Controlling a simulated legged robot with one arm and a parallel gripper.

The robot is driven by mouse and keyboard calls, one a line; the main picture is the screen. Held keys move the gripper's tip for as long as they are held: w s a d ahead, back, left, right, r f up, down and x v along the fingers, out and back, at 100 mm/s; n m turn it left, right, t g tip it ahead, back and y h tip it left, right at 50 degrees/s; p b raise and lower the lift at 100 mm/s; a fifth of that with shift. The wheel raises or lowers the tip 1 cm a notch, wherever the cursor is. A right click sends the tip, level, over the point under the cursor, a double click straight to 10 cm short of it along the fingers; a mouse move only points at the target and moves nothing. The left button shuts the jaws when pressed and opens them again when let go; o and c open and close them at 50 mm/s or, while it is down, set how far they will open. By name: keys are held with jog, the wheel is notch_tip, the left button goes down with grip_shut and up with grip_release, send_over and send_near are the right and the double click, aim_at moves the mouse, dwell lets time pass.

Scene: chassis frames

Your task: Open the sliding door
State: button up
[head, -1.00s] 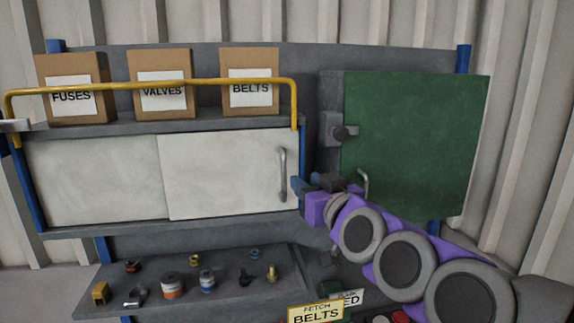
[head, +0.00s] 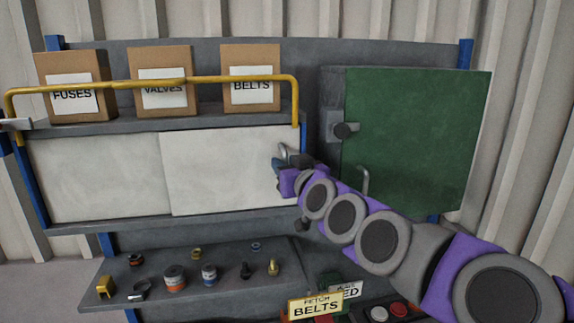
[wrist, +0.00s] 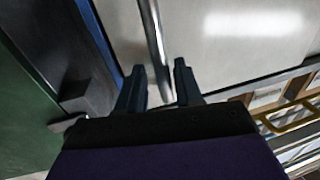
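The white sliding door (head: 225,175) is the right panel of the white cabinet, and it also shows in the wrist view (wrist: 215,45). Its vertical grey metal handle (wrist: 153,40) is near the panel's right edge; its top shows in the head view (head: 283,151), while its lower part is hidden behind my gripper. My gripper (wrist: 158,80) is open, with one dark finger on each side of the handle's end. A gap shows between fingers and handle. A second white panel (head: 90,177) is at the left.
A green cabinet door (head: 415,140) with its own handle (head: 364,180) is close to the right of my arm. A yellow rail (head: 200,82) runs above the white panels, before boxes labelled FUSES, VALVES and BELTS. A lower shelf (head: 230,280) holds small parts.

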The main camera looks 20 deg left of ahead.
jog(key=shift+a, duration=0.1)
jog(key=shift+a+f, duration=0.1)
jog(key=shift+a, duration=0.25)
jog(key=c, duration=0.4)
grip_shut()
jog(key=shift+d, duration=0.1)
